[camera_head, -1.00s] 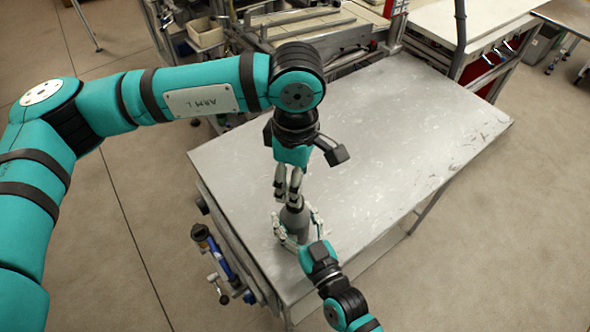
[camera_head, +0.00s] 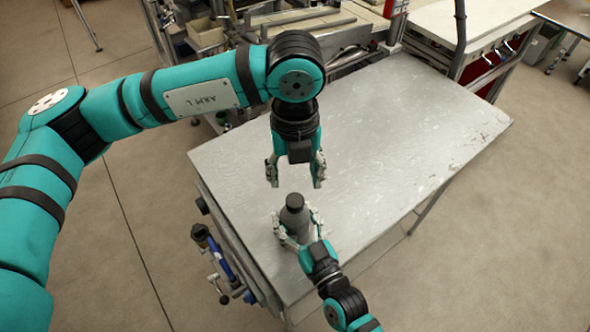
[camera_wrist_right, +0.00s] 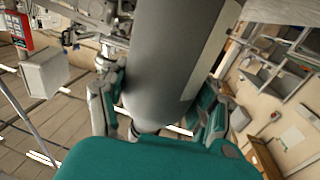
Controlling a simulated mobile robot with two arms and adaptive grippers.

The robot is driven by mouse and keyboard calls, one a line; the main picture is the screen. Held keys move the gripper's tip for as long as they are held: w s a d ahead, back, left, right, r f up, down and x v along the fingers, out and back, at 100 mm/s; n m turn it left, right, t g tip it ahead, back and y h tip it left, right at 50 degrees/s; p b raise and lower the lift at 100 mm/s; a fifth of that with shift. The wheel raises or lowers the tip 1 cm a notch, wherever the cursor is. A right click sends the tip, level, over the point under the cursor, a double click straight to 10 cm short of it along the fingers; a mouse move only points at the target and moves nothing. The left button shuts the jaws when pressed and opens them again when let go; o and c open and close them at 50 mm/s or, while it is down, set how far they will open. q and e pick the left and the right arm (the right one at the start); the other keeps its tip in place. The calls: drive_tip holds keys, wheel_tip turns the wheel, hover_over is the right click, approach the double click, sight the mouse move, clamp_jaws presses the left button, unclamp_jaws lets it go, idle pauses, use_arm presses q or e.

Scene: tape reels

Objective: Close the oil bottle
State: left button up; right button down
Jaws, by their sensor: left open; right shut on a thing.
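The oil bottle (camera_head: 294,222) is a grey cylinder standing upright near the front left edge of the metal table. A dark cap (camera_head: 294,201) sits on its top; I cannot tell how tightly. My right gripper (camera_head: 295,235) is shut around the bottle's body from the near side. In the right wrist view the bottle's grey body (camera_wrist_right: 172,60) fills the middle between the fingers, with a pale label at its right; its top is out of that view. My left gripper (camera_head: 296,184) is open and empty, just above and beyond the cap, apart from it.
The metal table (camera_head: 400,140) is bare to the right and behind the bottle. A workbench with metal rails (camera_head: 310,22) stands behind it. A vise-like fixture with a blue part (camera_head: 222,262) hangs at the table's left front edge.

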sight(295, 200)
use_arm(q)
drive_tip(key=shift+n, duration=0.5)
drive_tip(key=shift+f, duration=4)
drive_tip(key=shift+c, duration=0.2)
